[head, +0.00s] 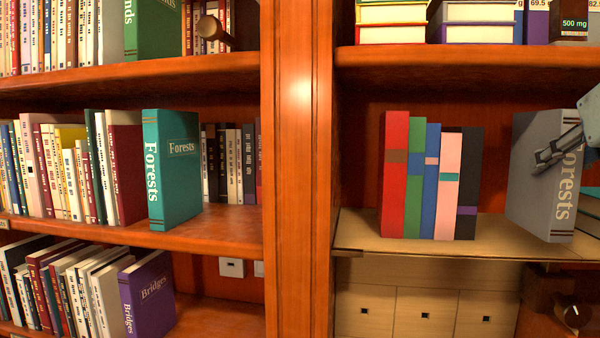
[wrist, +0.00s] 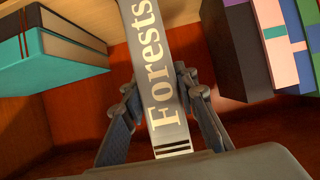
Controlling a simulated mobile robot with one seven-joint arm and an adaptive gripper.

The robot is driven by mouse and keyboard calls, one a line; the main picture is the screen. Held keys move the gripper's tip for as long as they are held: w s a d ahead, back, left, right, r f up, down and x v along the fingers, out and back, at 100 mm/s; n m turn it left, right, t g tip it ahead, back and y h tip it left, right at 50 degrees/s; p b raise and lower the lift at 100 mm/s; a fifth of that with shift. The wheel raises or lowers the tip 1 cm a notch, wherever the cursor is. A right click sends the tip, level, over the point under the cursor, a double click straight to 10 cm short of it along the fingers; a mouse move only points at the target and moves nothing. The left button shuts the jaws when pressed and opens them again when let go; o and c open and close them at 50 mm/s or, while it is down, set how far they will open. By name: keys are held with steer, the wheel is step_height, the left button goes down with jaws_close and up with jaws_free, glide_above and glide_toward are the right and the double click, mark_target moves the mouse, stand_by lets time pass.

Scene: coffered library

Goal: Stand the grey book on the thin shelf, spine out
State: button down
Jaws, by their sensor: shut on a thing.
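The grey book (head: 540,185) is upright, slightly turned, at the right of the head view, with its "Forests" spine facing out toward me. My gripper (head: 556,150) is shut on it, with the fingers across its upper part. In the wrist view the spine (wrist: 161,60) runs between the two fingers of my gripper (wrist: 160,92). The thin light-wood shelf (head: 400,246) lies beneath the book. I cannot tell whether the book's lower edge touches it. The book's far side is hidden.
A row of red, green, blue, pink and black books (head: 431,180) stands left of the grey book, with a gap between. A teal book (wrist: 50,65) lies on the other side, close by. Small drawers (head: 425,312) are below, and a wooden shelf (head: 470,58) is above.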

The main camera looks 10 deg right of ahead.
steer(key=shift+w+d+f+b, duration=0.1)
steer(key=shift+f+b, duration=0.1)
steer(key=shift+f, duration=0.25)
steer(key=shift+w+f+b, duration=0.1)
steer(key=shift+f+b, duration=0.05)
steer(key=shift+f, duration=0.35)
steer(key=c, duration=2)
jaws_free()
steer(key=shift+f, duration=0.2)
steer(key=o, duration=0.5)
steer(key=shift+c, duration=0.2)
steer(key=shift+r, duration=0.1)
steer(key=shift+r, duration=0.15)
steer(key=shift+s+r, duration=0.15)
steer(key=shift+s, duration=0.15)
steer(key=v, duration=1.1)
steer(key=shift+s, duration=0.2)
steer(key=shift+a, duration=0.25)
